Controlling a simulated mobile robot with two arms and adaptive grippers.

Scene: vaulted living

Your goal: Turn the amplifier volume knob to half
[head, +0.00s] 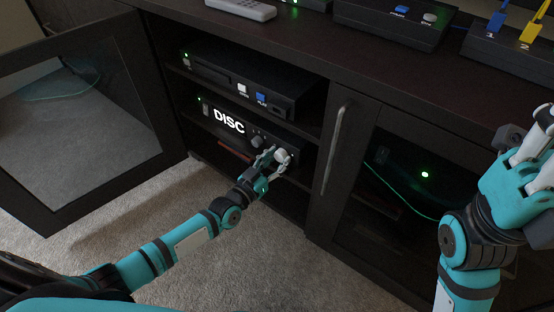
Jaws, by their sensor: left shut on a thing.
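The amplifier (216,119) is a black box on the middle shelf of the open cabinet, with a lit display reading "DISC". Its pale round volume knob (281,156) is at the right end of its front. My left gripper (276,160) is at that knob, with its fingers shut around it. The knob's marking is too small to read. A smaller dark knob (257,141) sits to the left of it. My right gripper (530,150) is raised at the right edge, in front of the cabinet top, partly cut off; its fingertips are not clear.
A disc player (225,78) stands on the shelf above. The glass door (75,125) hangs open at left; the right door (395,185) with its handle (334,150) is shut. A remote (242,9) and boxes with plugs (510,45) lie on top.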

